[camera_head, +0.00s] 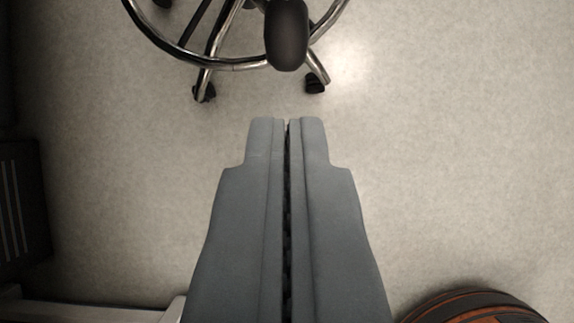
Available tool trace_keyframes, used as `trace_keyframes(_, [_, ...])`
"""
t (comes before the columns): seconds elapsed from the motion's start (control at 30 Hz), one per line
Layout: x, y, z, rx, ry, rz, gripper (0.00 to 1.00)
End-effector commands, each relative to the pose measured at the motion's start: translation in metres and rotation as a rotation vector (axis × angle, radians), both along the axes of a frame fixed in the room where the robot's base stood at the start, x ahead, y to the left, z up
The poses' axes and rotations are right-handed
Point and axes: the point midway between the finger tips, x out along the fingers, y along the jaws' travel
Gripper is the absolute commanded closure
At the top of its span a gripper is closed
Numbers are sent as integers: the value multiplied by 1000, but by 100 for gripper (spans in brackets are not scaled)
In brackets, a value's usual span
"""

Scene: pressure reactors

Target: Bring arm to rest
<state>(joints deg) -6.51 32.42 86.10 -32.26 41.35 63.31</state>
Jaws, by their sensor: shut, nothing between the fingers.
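My gripper (286,120) points up the picture from the bottom middle, seen from behind and above in the head camera view. Its two grey fingers lie side by side with only a thin dark seam between them. It is shut and holds nothing. Bare floor shows around the fingertips, and they touch nothing that I can see. The rest of my arm is out of view.
A chrome stool base (205,62) with casters stands on the floor beyond the fingertips. A dark vented box (22,205) is at the left edge. A round dark and orange object (475,305) is at bottom right. The pale floor (460,150) is clear at right.

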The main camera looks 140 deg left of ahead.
Motion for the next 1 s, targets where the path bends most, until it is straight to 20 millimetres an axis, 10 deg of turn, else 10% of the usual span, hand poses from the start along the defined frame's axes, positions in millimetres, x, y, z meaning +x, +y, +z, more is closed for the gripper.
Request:
trace_keyframes(0.37, [-12, -1, 27, 9, -23, 22, 100])
trace_keyframes(1.0, [-144, -12, 212, 34, -223, 226, 100])
